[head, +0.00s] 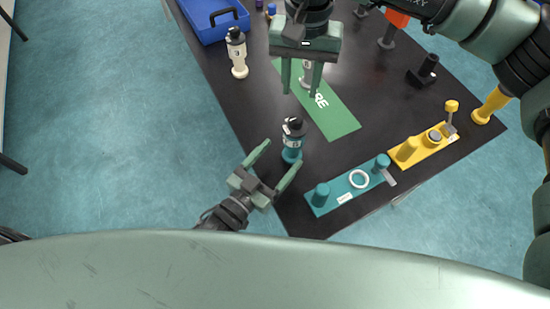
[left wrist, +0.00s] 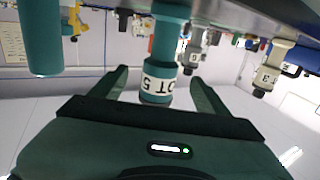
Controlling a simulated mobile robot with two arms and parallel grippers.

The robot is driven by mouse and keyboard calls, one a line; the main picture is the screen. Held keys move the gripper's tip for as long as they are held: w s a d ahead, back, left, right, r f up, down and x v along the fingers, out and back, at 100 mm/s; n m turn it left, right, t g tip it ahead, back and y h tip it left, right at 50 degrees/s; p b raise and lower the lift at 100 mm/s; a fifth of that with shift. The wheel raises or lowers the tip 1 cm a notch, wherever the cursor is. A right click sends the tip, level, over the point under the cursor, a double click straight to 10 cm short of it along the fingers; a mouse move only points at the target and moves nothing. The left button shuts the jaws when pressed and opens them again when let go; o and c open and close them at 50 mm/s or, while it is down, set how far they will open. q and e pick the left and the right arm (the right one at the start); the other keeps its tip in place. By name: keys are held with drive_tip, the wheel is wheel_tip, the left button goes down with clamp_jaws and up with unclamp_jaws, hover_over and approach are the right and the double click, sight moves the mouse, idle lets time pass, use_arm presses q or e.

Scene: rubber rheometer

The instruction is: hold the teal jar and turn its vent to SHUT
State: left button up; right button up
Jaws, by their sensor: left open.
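The teal jar (head: 291,155) stands upright near the front left edge of the dark table, with a black top (head: 294,126) and a white label band. The vent's setting is too small to read. My left gripper (head: 279,157) is open, its two fingers apart on either side of the jar. In the left wrist view the jar (left wrist: 165,45) appears upside down between the fingers, its label partly reading "OT 5", with gaps on both sides. My right gripper (head: 301,90) hangs above the green mat (head: 338,118), fingers apart. A pale jar (head: 306,75) shows between them.
A teal fixture (head: 340,198) with posts and a white ring lies right of the teal jar. A yellow fixture (head: 410,158) is beyond it. A white jar (head: 237,55) and blue case (head: 212,20) stand at the back left. Teal post (left wrist: 40,40) is close in the wrist view.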

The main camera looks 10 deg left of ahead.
sight(287, 147)
use_arm(q)
drive_tip(key=x, duration=0.7)
